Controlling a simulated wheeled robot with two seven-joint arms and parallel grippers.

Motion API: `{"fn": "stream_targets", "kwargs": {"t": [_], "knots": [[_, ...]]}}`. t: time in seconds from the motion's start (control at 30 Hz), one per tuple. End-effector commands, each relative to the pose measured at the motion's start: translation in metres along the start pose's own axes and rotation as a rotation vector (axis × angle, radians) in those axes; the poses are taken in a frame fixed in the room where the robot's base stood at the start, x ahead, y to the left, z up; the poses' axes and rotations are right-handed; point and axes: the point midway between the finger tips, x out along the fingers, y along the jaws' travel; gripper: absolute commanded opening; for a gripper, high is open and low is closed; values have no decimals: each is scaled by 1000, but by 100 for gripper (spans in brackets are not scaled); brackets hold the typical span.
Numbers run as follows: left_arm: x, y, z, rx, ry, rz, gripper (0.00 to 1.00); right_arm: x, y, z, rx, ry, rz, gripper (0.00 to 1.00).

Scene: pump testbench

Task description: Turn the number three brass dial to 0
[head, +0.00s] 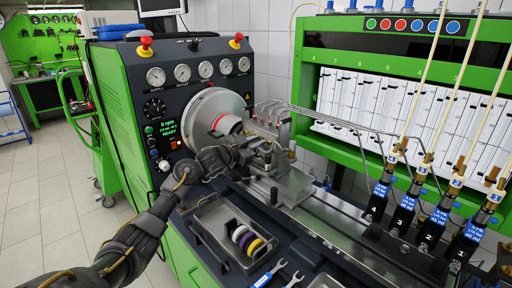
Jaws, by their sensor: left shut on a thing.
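My left gripper (247,152) comes in from the left and is at the near side of the small metal pump (275,133) on the bench. It is shut on a small part there, which the gripper itself mostly hides. I cannot tell a number or pointer on any dial at the pump from here. A small brass-coloured fitting (291,147) shows at the pump's right side, apart from the gripper. My right gripper is not in view.
The flywheel (212,118) stands just behind my left gripper. Thin metal pipes (330,119) run from the pump to the right. A tray (205,220) holds coloured rings in front. Wrenches (268,275) lie near the front. Numbered injectors (403,215) stand at right.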

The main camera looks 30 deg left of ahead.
Motion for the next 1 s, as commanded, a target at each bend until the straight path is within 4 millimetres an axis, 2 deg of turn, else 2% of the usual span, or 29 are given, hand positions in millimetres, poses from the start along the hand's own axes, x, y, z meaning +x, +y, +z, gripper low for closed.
{"fn": "stream_targets", "kwargs": {"t": [0.03,0.5,0.8,1.0], "knots": [[0,1,3,44,1,0,0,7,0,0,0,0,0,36],[0,0,2,466,7,2,0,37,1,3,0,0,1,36],[0,0,1,641,10,2,0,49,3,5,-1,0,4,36],[0,0,0,699,11,3,0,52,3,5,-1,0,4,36]]}}
